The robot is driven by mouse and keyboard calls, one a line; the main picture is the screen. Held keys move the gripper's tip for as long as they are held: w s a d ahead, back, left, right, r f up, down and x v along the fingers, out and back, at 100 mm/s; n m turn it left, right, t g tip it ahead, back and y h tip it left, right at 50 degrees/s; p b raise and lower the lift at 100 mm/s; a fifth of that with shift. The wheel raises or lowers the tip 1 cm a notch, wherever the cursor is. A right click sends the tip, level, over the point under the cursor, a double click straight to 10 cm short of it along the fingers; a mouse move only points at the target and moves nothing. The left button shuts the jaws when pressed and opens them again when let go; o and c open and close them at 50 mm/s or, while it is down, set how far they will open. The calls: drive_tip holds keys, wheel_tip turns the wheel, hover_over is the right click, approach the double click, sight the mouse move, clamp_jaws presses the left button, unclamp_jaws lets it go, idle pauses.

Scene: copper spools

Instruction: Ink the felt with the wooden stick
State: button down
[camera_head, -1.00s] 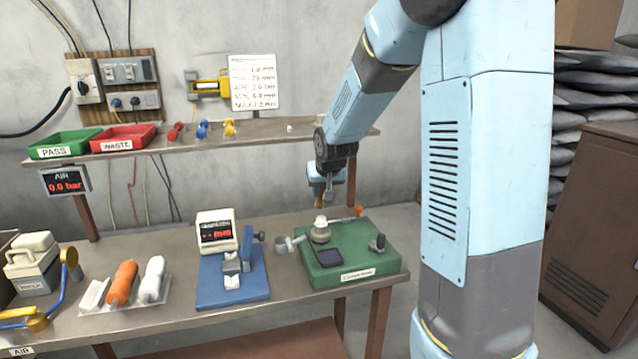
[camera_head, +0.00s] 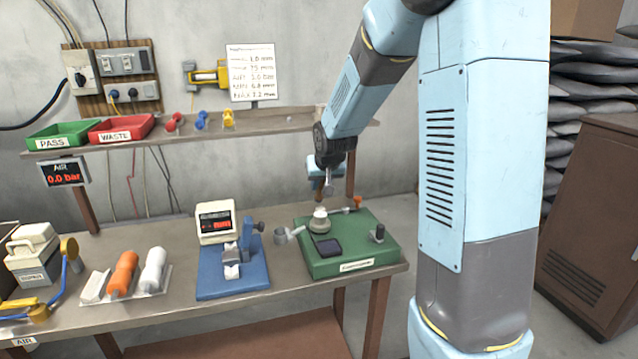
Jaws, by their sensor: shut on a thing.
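My gripper (camera_head: 328,188) points down above the back of a green board (camera_head: 352,264) on the right of the bench. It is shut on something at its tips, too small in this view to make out. A dark, flat rectangular pad (camera_head: 327,247) lies on the board and may be the felt. Behind it stands a round grey piece with a white top (camera_head: 320,221), below my gripper and apart from it. A thin pale rod with an orange end (camera_head: 357,202) shows at the board's back edge. I cannot tell which thing is the wooden stick.
A small dark post (camera_head: 378,234) stands at the board's right. The shelf (camera_head: 270,137) runs behind my arm.

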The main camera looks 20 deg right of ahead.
drive_tip(key=shift+f, duration=0.6)
drive_tip(key=shift+s, duration=0.15)
drive_tip(key=s, duration=0.3)
drive_tip(key=shift+s+r, duration=0.1)
drive_tip(key=shift+s, duration=0.25)
drive_tip(key=shift+w, duration=0.1)
drive_tip(key=shift+w, duration=1.9)
drive_tip(key=shift+r, duration=2.95)
